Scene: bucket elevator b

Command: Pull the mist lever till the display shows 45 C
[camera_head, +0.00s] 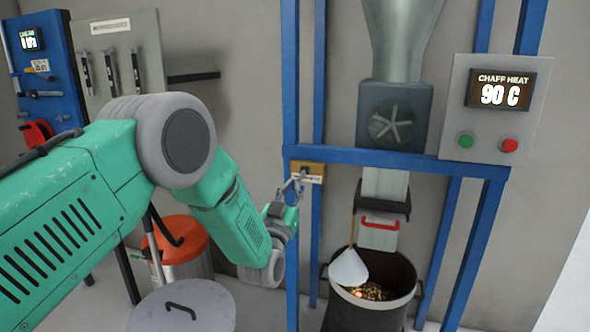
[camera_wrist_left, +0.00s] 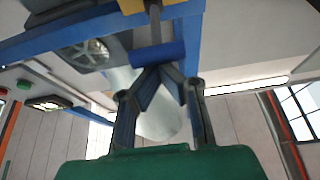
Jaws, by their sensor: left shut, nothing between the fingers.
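The display (camera_head: 507,93) on the grey panel reads "CHAFF HEAT 90 C". A small yellow-brown box (camera_head: 311,167) with a label is fixed to the blue frame; I take it as the mist lever's mount. In the left wrist view a dark lever stem (camera_wrist_left: 155,22) comes from this box and ends in a blue grip (camera_wrist_left: 158,54). My left gripper (camera_head: 293,186) is shut and empty, just below and left of the box. In the left wrist view its fingertips (camera_wrist_left: 160,69) meet right at the blue grip; I cannot tell whether they touch. My right gripper is not in view.
A dark pot (camera_head: 365,318) with glowing chaff stands under the chute (camera_head: 382,192), with a white cone (camera_head: 348,268) above it. Green and red buttons (camera_head: 509,145) sit below the display. Blue posts (camera_head: 291,90) flank my left gripper. An orange-topped bin (camera_head: 183,240) stands at left.

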